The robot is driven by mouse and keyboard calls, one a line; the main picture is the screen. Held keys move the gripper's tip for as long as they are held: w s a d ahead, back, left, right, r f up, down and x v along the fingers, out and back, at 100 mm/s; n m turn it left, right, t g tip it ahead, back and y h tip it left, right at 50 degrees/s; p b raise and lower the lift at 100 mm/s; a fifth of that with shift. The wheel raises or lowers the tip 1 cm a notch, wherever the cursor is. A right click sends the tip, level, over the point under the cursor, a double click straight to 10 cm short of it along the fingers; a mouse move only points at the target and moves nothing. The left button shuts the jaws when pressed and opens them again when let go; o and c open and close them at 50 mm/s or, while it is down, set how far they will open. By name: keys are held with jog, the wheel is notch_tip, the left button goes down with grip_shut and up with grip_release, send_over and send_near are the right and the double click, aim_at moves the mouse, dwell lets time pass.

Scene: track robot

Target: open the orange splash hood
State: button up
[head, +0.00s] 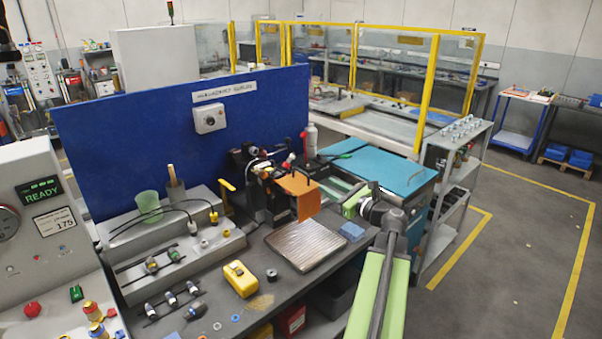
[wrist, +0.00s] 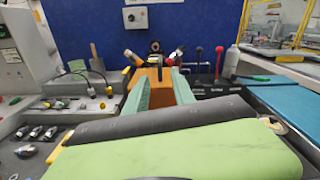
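The orange splash hood (head: 300,197) is a flat orange panel at the front of a dark machine (head: 262,188), above a ribbed metal plate. It slopes down toward the front. A dark bar shows near its top. My gripper (wrist: 158,72) is open, its two green fingers apart and pointing at the hood. In the wrist view the orange hood (wrist: 153,84) shows between the fingers and is partly hidden by them. In the head view my gripper is just right of the hood. I cannot tell whether the fingers touch it.
The ribbed plate (head: 306,246), a blue block (head: 352,231) and a yellow box (head: 240,278) are on the dark bench. A blue panel (head: 180,135) stands behind. A blue-topped cabinet (head: 385,170) is to the right. Levers (wrist: 219,58) stand right of the hood.

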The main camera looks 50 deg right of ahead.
aim_at(294, 168)
jog(key=w, duration=0.9)
jog(key=w+d, duration=0.1)
jog(key=w, duration=0.4)
jog(key=shift+w, duration=0.2)
jog(key=shift+c, duration=0.4)
grip_shut()
